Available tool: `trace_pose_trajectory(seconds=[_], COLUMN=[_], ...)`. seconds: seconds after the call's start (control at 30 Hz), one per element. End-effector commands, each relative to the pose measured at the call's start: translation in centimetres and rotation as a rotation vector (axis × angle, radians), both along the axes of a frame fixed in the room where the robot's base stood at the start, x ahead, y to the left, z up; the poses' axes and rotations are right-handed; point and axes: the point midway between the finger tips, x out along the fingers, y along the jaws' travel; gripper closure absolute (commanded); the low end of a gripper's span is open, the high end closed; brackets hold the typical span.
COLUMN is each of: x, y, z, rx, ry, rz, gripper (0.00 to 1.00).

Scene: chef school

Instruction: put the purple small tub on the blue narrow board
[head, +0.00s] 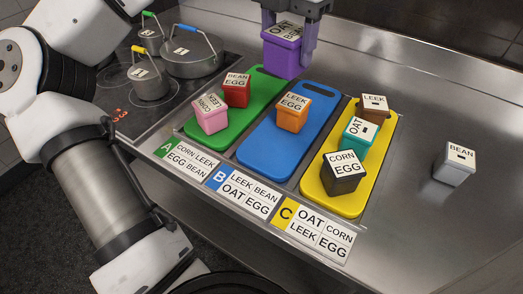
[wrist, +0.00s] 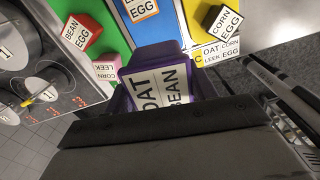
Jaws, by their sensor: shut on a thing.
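My gripper (head: 292,38) is shut on the purple small tub (head: 281,55), labelled OAT BEAN, and holds it in the air above the back of the counter, near the far ends of the green and blue boards. The tub also shows in the wrist view (wrist: 150,60), tilted in that picture, with my gripper (wrist: 165,105) below it. The blue narrow board (head: 266,143) lies between the green and yellow boards. An orange tub (head: 293,112) labelled LEEK EGG stands on its middle. The board's near part and far end are bare.
The green board (head: 240,107) bears a red tub (head: 237,90) and a pink tub (head: 211,114). The yellow board (head: 318,205) bears brown, teal and black tubs. A white BEAN tub (head: 454,163) stands at right. Pots sit on the stove at left.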

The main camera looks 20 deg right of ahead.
Motion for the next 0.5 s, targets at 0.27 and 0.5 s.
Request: trace_pose_trajectory(seconds=[0.27, 0.5], x=[-0.7, -0.8], y=[2.6, 2.5], z=[-1.7, -8.0], rx=[0.006, 0.004], ry=[0.001, 0.003], rz=[0.141, 0.136], gripper=[0.72, 0.72])
